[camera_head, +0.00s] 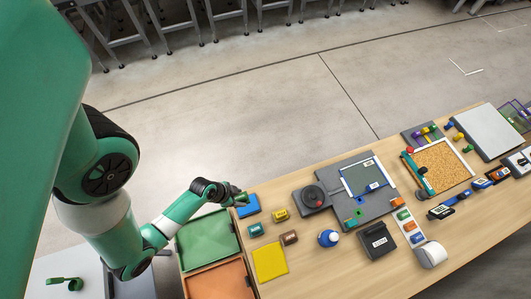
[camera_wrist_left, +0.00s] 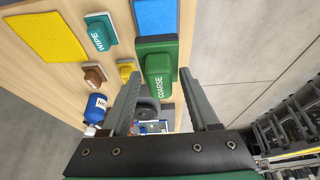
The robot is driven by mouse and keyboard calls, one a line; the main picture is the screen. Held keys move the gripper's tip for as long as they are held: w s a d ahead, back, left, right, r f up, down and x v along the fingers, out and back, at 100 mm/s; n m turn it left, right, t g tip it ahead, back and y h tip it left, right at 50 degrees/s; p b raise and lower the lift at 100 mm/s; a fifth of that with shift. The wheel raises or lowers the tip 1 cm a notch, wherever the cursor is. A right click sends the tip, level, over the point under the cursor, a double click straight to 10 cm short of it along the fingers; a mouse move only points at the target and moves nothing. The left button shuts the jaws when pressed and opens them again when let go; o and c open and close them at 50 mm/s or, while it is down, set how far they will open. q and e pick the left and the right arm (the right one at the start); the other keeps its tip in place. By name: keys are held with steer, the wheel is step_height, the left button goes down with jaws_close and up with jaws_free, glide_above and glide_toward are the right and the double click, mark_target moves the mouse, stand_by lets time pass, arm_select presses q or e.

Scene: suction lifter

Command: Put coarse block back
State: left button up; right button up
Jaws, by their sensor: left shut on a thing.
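The coarse block (camera_wrist_left: 160,70) is green with a white COARSE label and shows between my left gripper's fingers in the left wrist view. My left gripper (camera_wrist_left: 160,76) is shut on it; the gripper (camera_head: 240,198) also shows in the head view at the table's far left edge. A blue pad (camera_head: 248,207) lies beside the gripper; in the left wrist view the blue pad (camera_wrist_left: 156,14) is just beyond the block, which overlaps its near end. I cannot tell whether the block touches the pad or the table. My right gripper is not in view.
Nearby are a yellow block (camera_head: 281,215), a teal WIPE block (camera_head: 256,230), a brown block (camera_head: 289,238), a yellow pad (camera_head: 269,261) and a blue bottle (camera_head: 328,239). Green (camera_head: 207,239) and orange (camera_head: 217,280) trays stand left. A grey machine (camera_head: 350,190) is at table centre.

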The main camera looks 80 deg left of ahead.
arm_select(q)
steer(key=shift+w+a+f, duration=0.1)
steer(key=shift+w+a, duration=0.05)
steer(key=shift+w, duration=0.15)
steer(key=w+a+f+b, duration=0.1)
steer(key=w+f+b, duration=0.1)
steer(key=w+f, duration=0.1)
steer(key=w+a+f+b, duration=0.1)
steer(key=w+f+b, duration=0.1)
steer(key=w, duration=0.3)
steer(key=w+a+f+b, duration=0.1)
steer(key=w+f+b, duration=0.2)
steer(key=w, duration=0.1)
steer(key=shift+f, duration=0.35)
steer(key=shift+w+f+b, duration=0.1)
steer(key=shift+w+b, duration=0.15)
steer(key=shift+b, duration=0.05)
steer(key=shift+w+f, duration=0.1)
steer(key=shift+f, duration=0.15)
steer(key=shift+s+b+x, duration=0.15)
steer(key=shift+b+x, duration=0.4)
steer(key=shift+x, duration=0.25)
steer(key=shift+s+b+x, duration=0.2)
steer(key=shift+b+x, duration=0.3)
steer(key=shift+x, duration=0.35)
steer(key=shift+f, duration=0.15)
